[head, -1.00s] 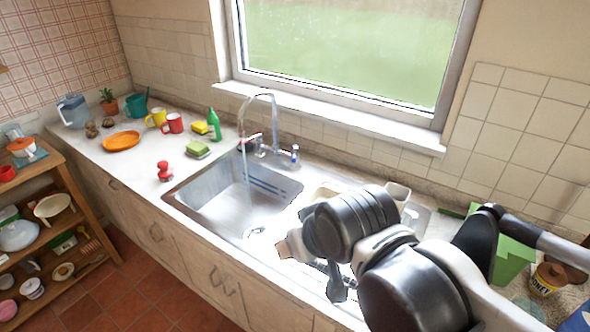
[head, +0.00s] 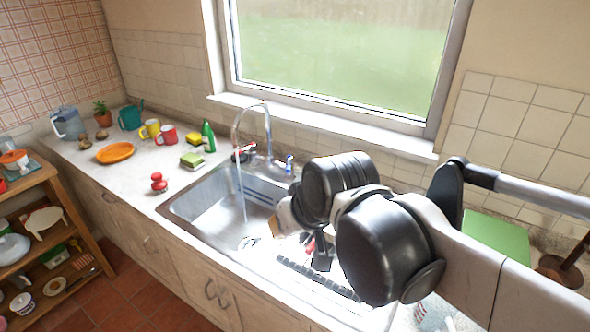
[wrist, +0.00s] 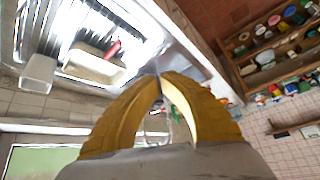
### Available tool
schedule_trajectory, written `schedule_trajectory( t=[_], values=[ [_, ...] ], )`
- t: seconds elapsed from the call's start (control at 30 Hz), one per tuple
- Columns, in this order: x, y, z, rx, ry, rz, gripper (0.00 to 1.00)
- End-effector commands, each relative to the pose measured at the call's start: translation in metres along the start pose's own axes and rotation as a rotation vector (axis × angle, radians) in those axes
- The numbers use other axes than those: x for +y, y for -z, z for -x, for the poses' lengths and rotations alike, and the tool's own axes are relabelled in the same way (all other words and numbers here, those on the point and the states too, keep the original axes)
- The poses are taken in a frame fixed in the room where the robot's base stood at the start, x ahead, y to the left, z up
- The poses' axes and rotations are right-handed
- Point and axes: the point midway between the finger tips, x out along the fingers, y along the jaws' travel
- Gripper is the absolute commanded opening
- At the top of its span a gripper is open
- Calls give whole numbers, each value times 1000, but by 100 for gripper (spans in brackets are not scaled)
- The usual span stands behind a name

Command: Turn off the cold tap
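The cold tap (head: 290,163) has a blue handle, upright at the right of the faucet base. The hot tap (head: 246,149) has a red marking and stands left of it. Water runs from the curved spout (head: 268,124) into the sink (head: 200,205). My gripper (head: 277,222) is over the right side of the sink, in front of the taps and apart from the cold tap. In the wrist view its yellow fingers (wrist: 160,78) meet at the tips, with nothing seen held. Thin shapes show between the fingers, too unclear to name.
Mugs, an orange plate (head: 115,152), sponges and a green bottle (head: 208,136) stand on the left counter. The red item (head: 158,183) is near the sink. A drying rack (head: 315,275) lies under my arm. The window sill (head: 320,126) runs behind the taps.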

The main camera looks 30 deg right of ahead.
Motion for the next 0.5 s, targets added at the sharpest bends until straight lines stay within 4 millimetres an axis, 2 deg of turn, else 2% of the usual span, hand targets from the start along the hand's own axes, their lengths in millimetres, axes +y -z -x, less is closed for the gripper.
schedule_trajectory(
  t=[0.03, 0.2, 0.37, 0.5],
  values=[
    [7, 23, -6, -8, 5, -27, 0],
    [36, 88, -36, -28, 37, -113, 0],
    [76, 142, -78, -36, 74, -189, 0],
    [122, 179, -123, -34, 108, -255, 0]
  ],
)
